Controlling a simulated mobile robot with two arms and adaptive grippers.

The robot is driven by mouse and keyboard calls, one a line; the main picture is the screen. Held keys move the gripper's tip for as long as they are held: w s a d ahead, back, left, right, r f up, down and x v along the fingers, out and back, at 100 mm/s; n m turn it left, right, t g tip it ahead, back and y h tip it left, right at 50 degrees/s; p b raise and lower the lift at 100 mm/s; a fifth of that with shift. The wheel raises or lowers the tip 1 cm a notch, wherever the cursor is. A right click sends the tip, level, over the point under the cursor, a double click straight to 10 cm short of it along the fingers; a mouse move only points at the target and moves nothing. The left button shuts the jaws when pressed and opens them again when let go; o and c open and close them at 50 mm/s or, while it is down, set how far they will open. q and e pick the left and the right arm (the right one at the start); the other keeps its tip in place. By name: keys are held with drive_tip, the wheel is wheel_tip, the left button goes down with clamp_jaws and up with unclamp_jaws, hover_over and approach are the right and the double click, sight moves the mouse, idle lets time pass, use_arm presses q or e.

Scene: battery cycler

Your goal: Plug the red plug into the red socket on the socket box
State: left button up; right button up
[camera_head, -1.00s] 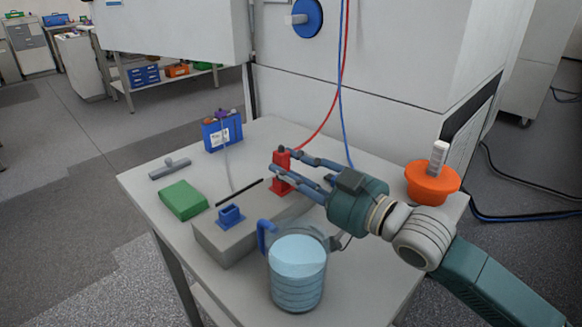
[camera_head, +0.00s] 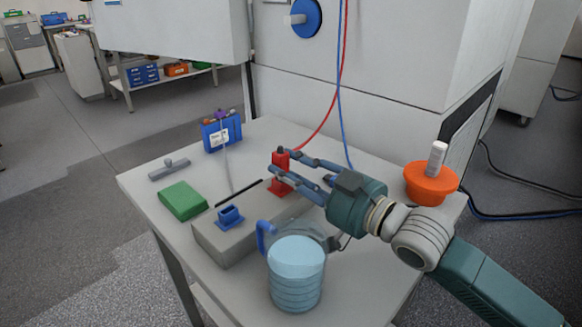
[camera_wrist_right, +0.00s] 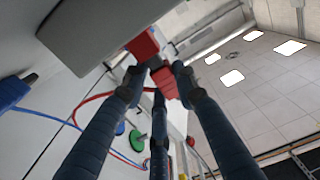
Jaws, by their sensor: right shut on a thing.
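The grey socket box (camera_head: 235,244) lies on the table, with a blue socket (camera_head: 230,216) at its near left end and the red socket (camera_head: 286,188) at its far right end. My right gripper (camera_head: 277,162) is shut on the red plug (camera_head: 282,165), upright directly over the red socket. In the right wrist view, the red plug (camera_wrist_right: 167,84) sits between the fingers, close to the red socket (camera_wrist_right: 143,46) on the box (camera_wrist_right: 95,25). A fingertip partly covers where they meet, so I cannot tell whether the plug is inserted. My left gripper is not in view.
A water jug (camera_head: 297,280) stands right in front of the box, under my right arm. A green block (camera_head: 182,201) and blue container (camera_head: 222,134) are to the left. An orange bowl (camera_head: 432,184) stands at the right. Red and blue cables hang behind.

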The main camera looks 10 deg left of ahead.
drive_tip(key=shift+s+a+f, duration=0.15)
drive_tip(key=shift+s+a, duration=0.05)
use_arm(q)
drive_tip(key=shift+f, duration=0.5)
